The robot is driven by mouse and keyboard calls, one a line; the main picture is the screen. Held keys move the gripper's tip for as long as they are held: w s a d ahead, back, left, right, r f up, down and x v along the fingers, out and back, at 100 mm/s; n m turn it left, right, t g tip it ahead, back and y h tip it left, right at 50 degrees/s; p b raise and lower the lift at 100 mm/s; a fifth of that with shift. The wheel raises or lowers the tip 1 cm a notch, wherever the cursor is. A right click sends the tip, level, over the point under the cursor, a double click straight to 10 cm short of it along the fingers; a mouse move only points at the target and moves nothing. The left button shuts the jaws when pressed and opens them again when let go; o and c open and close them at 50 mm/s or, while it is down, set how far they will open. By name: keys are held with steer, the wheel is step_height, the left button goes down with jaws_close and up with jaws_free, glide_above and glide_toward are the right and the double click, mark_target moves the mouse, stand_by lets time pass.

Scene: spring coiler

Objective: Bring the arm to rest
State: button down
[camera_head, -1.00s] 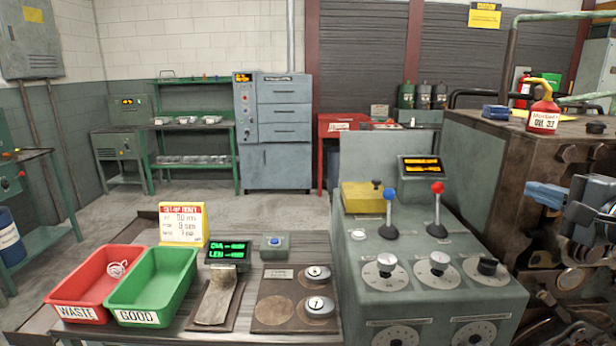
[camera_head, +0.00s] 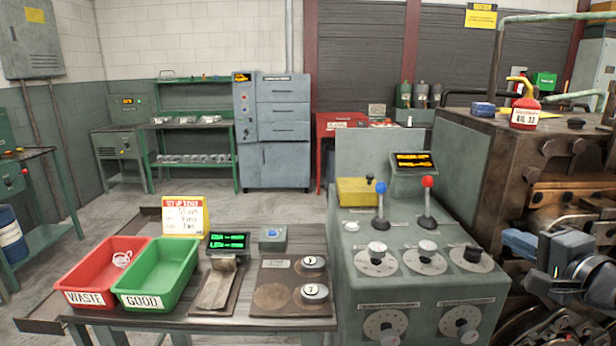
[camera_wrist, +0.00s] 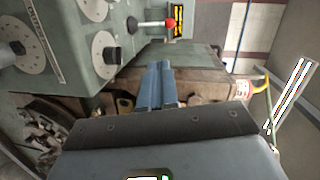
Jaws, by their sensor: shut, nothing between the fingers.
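My gripper (camera_head: 512,240) is at the right side of the head view, in front of the dark brown coiler machine (camera_head: 480,170). Its blue fingers point left toward the grey control console (camera_head: 420,290). In the wrist view the two blue fingers of my gripper (camera_wrist: 160,70) lie together, with nothing between them. There the console (camera_wrist: 80,45) fills the upper left, with its dials and a red-knobbed lever. The fingertips look clear of the console and of the machine, but the exact gap is hard to judge.
A bench (camera_head: 250,322) at front left carries a red WASTE tray (camera_head: 70,292) with a coil in it, a green GOOD tray (camera_head: 160,278) and a small display (camera_head: 228,240). A red oil can (camera_head: 525,115) stands on the machine. Open floor (camera_head: 100,215) lies behind the bench.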

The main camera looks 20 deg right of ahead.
steer(key=s+a+f+n+g, duration=0.2)
steer(key=s+a+f+n, duration=0.5)
steer(key=s+a+f, duration=0.8)
steer(key=s+a+r+n+y, duration=0.1)
steer(key=s+a+n, duration=0.4)
steer(key=s, duration=0.5)
steer(key=s+a+r+n+y, duration=0.1)
steer(key=s+a+n, duration=0.5)
steer(key=s, duration=0.4)
steer(key=shift+r+t, duration=0.3)
steer(key=shift+r, duration=0.05)
